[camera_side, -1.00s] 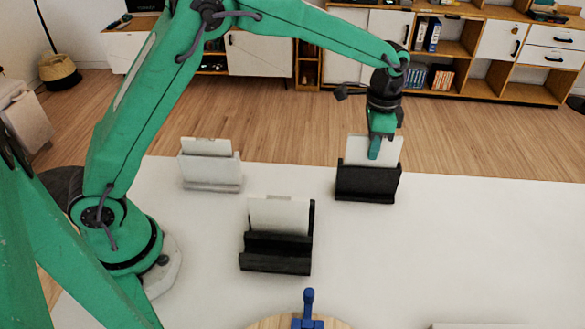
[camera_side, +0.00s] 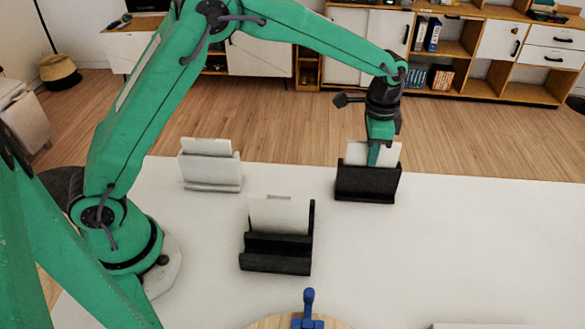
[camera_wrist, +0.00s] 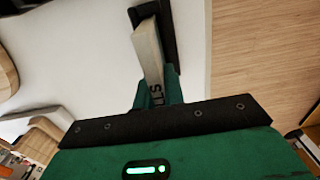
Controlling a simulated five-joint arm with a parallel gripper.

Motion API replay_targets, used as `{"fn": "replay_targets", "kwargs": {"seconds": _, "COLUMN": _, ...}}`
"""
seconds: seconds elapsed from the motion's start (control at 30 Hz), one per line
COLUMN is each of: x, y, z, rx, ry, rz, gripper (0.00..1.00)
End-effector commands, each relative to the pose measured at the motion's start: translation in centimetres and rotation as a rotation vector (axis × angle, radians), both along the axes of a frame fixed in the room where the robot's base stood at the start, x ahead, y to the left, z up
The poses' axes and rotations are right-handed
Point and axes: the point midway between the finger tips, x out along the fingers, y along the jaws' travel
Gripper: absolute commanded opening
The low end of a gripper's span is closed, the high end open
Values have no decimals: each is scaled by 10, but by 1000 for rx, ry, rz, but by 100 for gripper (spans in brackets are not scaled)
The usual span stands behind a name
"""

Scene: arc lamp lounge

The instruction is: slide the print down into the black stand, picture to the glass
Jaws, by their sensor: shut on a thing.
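The print (camera_side: 388,153) is a pale card upright in the black stand (camera_side: 366,184) at the right of the table, its lower part hidden behind the stand's front. My gripper (camera_side: 374,158) is shut on the print's upper part from above. In the wrist view the print (camera_wrist: 150,52) runs up from between my green fingers (camera_wrist: 158,88), with dark marks near them, and the black stand (camera_wrist: 168,30) lies beside it. I cannot tell which way the picture faces or whether the print touches the bottom.
Another black stand (camera_side: 275,264) holding a pale card (camera_side: 279,216) stands nearer the camera. A white stand (camera_side: 212,185) with a card (camera_side: 206,146) is at the left. A blue object (camera_side: 308,306) stands on a round wooden board at the front.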

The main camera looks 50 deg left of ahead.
Motion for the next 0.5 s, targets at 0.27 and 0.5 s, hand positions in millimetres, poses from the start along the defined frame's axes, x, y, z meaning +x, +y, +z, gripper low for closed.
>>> {"fn": "replay_targets", "kwargs": {"seconds": 0.27, "x": 0, "y": 0, "z": -5, "rx": 1, "ry": 1, "rz": 0, "gripper": 0}}
{"fn": "replay_targets", "kwargs": {"seconds": 0.5, "x": 0, "y": 0, "z": -6, "rx": 1, "ry": 1, "rz": 0, "gripper": 36}}
